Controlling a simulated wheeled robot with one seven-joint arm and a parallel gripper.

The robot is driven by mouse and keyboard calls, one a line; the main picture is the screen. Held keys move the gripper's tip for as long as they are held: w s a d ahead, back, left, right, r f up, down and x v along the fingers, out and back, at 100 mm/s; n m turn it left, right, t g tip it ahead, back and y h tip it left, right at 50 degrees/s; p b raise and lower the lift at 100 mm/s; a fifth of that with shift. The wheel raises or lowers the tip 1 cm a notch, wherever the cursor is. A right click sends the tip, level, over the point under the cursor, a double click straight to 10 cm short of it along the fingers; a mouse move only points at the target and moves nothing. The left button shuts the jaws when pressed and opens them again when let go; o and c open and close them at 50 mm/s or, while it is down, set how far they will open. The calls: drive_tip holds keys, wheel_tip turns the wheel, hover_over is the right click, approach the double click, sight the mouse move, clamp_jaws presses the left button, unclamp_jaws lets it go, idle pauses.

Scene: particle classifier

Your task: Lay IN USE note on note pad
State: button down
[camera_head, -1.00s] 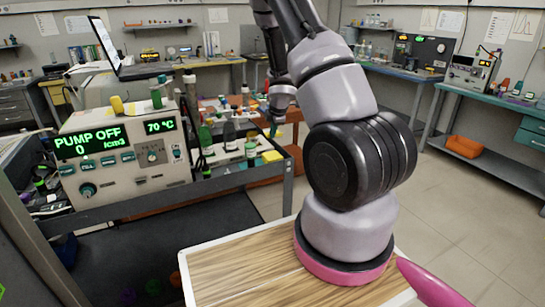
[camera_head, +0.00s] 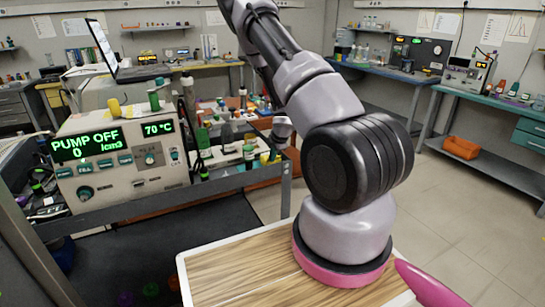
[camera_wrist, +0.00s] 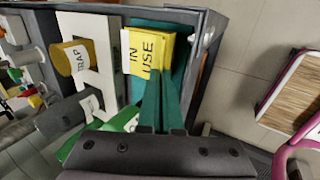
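The cart's grey rim (camera_wrist: 213,30) runs close on the right. In the head view bottles (camera_head: 227,136) and the pump box (camera_head: 120,155) stand to the left.

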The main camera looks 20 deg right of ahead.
drive_tip(key=shift+f, duration=0.1)
drive_tip(key=c, duration=1.1)
unclamp_jaws()
drive_tip(key=s+r+m+t+h, duration=0.1)
drive_tip(key=s+r+m, duration=0.3)
drive_tip(key=r, duration=0.7)
drive_tip(key=s+a+r+m+h, duration=0.1)
drive_tip(key=s+r+m, duration=0.3)
drive_tip(key=r, duration=0.8)
drive_tip(key=s+r+m+t, duration=0.1)
drive_tip(key=s+r+m, duration=0.3)
drive_tip(key=r, duration=0.7)
drive_tip(key=s+a+r+m+y, duration=0.2)
drive_tip(key=s+a+r+m, duration=0.3)
drive_tip(key=s, duration=0.5)
drive_tip(key=s+a+r+m+y, duration=0.2)
drive_tip(key=s+a+r+m, duration=0.3)
drive_tip(key=s+a, duration=0.5)
drive_tip(key=shift+s+a+r+m+g, duration=0.15)
drive_tip(key=shift+a+r+m+g, duration=0.15)
drive_tip(key=shift+r, duration=0.4)
